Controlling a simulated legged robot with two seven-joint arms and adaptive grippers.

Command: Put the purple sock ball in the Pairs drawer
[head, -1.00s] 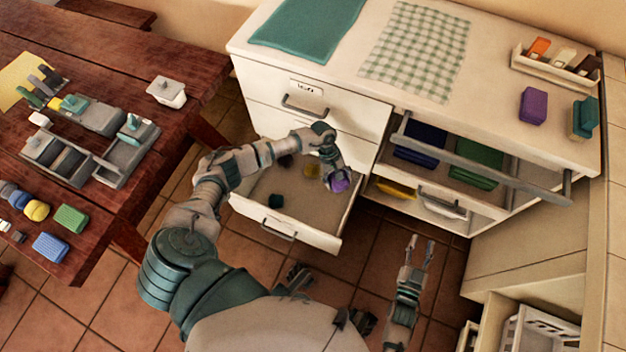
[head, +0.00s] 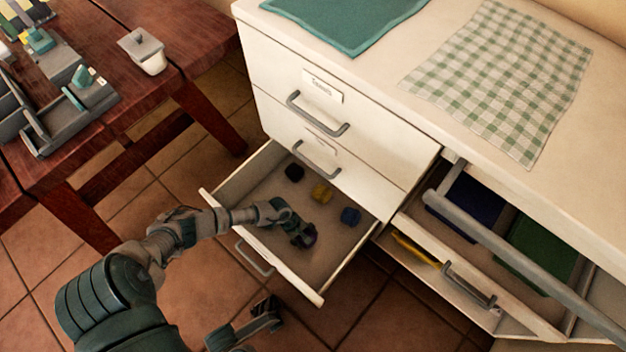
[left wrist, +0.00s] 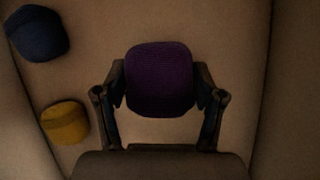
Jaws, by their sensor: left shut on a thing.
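The purple sock ball (head: 309,238) is held in my left gripper (head: 303,236), inside the open bottom drawer (head: 265,278). In the left wrist view the purple sock ball (left wrist: 160,80) sits between the two fingers, which close on its sides. Whether it touches the drawer floor I cannot tell. A black ball (head: 294,172), a yellow ball (head: 321,193) and a blue ball (head: 350,215) lie behind it in the drawer. The blue (left wrist: 38,33) and yellow (left wrist: 65,122) balls also show in the left wrist view. No readable label shows on the open drawer.
Two shut drawers, the upper one labelled (head: 322,85), are above the open one. A railed compartment with a blue item (head: 465,207) and a green item (head: 540,245) is at right.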

